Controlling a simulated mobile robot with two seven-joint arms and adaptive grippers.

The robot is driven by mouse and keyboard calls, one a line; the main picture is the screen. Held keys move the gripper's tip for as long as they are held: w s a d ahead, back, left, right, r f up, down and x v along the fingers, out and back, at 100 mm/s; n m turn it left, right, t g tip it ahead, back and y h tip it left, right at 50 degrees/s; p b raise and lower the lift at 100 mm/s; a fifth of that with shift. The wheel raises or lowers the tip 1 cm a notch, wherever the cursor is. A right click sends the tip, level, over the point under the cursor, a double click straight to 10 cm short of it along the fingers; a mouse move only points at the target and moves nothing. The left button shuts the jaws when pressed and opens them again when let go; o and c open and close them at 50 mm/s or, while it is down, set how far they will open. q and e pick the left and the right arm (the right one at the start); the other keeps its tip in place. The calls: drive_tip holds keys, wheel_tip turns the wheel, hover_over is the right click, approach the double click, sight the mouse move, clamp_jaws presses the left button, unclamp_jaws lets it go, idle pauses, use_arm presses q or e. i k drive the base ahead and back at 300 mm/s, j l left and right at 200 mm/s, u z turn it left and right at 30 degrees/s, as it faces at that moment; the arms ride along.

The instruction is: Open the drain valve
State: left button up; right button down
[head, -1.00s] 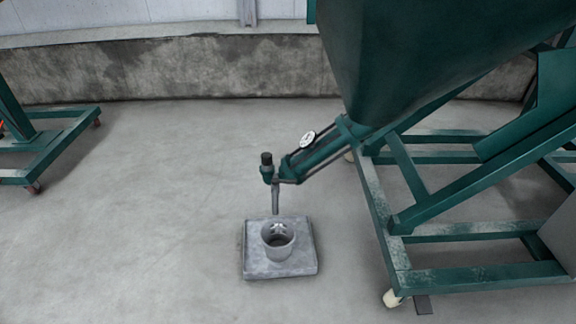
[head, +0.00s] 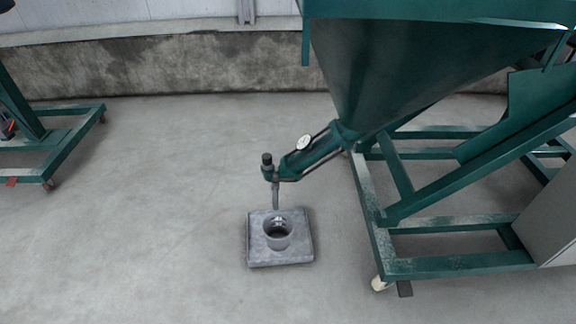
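The drain valve (head: 268,166) is at the lower end of a slanted green pipe (head: 312,157), with a dark cap on top. The pipe runs up to the right into the green hopper (head: 400,70) and carries a round white gauge (head: 303,142). A short grey spout (head: 276,195) points down from the valve. Neither of my grippers shows in the head view. I cannot tell the valve's setting.
A green wheeled frame (head: 455,266) carries the hopper on the right, with a caster (head: 379,283) at its front corner. Another green wheeled frame (head: 72,152) stands at the left. A low stained wall (head: 170,66) runs along the back.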

sight(275, 180)
drive_tip(key=i+j+z, duration=0.3)
drive_tip(key=j, duration=0.35)
drive_tip(key=i+j+z, duration=0.15)
drive_tip(key=i+j, duration=0.15)
drive_tip(key=i+j+z, duration=0.2)
drive_tip(key=j, duration=0.25)
drive_tip(key=i+j+z, duration=0.15)
drive_tip(key=j, duration=0.25)
drive_tip(key=i+j+z, duration=0.15)
drive_tip(key=j, duration=0.25)
drive_tip(key=j+z, duration=0.15)
drive_tip(key=j, duration=0.25)
drive_tip(key=i+j, duration=0.4)
